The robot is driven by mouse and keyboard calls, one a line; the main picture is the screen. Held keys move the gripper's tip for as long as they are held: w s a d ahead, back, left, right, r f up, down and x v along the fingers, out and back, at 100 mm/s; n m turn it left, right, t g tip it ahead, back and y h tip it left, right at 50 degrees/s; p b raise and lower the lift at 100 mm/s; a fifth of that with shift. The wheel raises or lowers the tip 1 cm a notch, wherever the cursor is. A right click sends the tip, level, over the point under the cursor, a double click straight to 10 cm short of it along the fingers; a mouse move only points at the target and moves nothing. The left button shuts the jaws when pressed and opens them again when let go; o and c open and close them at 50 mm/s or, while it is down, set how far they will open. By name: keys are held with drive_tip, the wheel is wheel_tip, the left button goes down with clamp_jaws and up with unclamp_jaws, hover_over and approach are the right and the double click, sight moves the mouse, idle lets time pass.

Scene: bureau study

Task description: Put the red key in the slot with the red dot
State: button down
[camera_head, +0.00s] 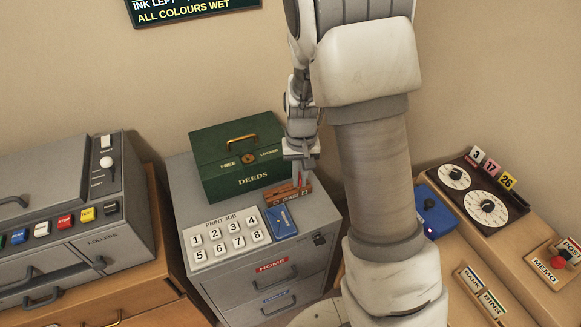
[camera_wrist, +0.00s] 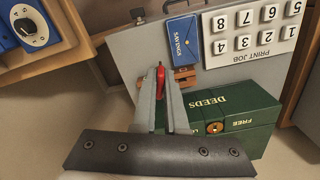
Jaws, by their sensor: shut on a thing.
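My gripper (camera_wrist: 160,92) is shut on the red key (camera_wrist: 160,75), which shows as a red sliver between the fingertips in the wrist view. In the head view my gripper (camera_head: 300,168) is above a small wooden rack (camera_head: 276,198) on the grey cabinet, and the key is a thin red mark at its tip. The rack also shows in the wrist view (camera_wrist: 186,78), partly hidden behind the fingers. I cannot tell whether the key touches the rack. The slots and the red dot are too small or hidden to make out.
A green DEEDS box (camera_head: 240,157) stands just behind the rack. A blue SAVINGS book (camera_head: 283,222) and a PRINT JOB keypad (camera_head: 227,238) lie in front of it on the cabinet top (camera_head: 183,180). A desk with dials (camera_head: 487,208) is at the right.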

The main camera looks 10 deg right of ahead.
drive_tip(key=w+a+f+m+b, duration=0.5)
drive_tip(key=w+f+m+b, duration=0.3)
drive_tip(key=m, duration=0.6)
drive_tip(key=shift+w+a+f+b, duration=0.15)
drive_tip(key=shift+w+f+b, duration=0.05)
drive_tip(key=shift+b, duration=0.1)
idle(0.3)
drive_tip(key=shift+p, duration=0.3)
idle(0.5)
drive_tip(key=shift+f, duration=0.1)
idle(0.5)
drive_tip(key=shift+f+b, duration=0.45)
drive_tip(key=shift+f, duration=0.3)
drive_tip(key=shift+f+b, duration=0.55)
drive_tip(key=shift+f, duration=0.4)
idle(0.3)
